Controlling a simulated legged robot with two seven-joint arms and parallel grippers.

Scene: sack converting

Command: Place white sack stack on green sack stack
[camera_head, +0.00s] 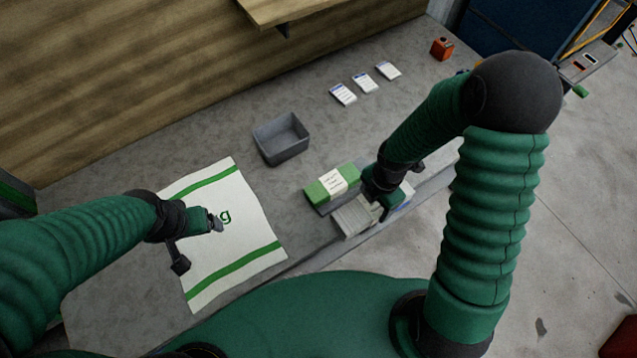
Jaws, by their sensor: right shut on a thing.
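The green sack stack (322,193) with a pale label band lies on the grey bench near its front edge. The white sack stack (353,217) is just in front and to the right of it, by the bench edge. My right gripper (386,204) is shut on the white sack stack and hides part of it. I cannot tell whether the white stack touches the bench or is held above it. My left gripper (198,243) is open and empty, above a flat white sack (235,246) with green stripes.
A grey open bin (281,138) stands behind the green stack. Several white cards (365,83) lie toward the back, with an orange box (442,48) near the far end. A wooden shelf (290,12) juts from the back wall. The bench between bin and cards is clear.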

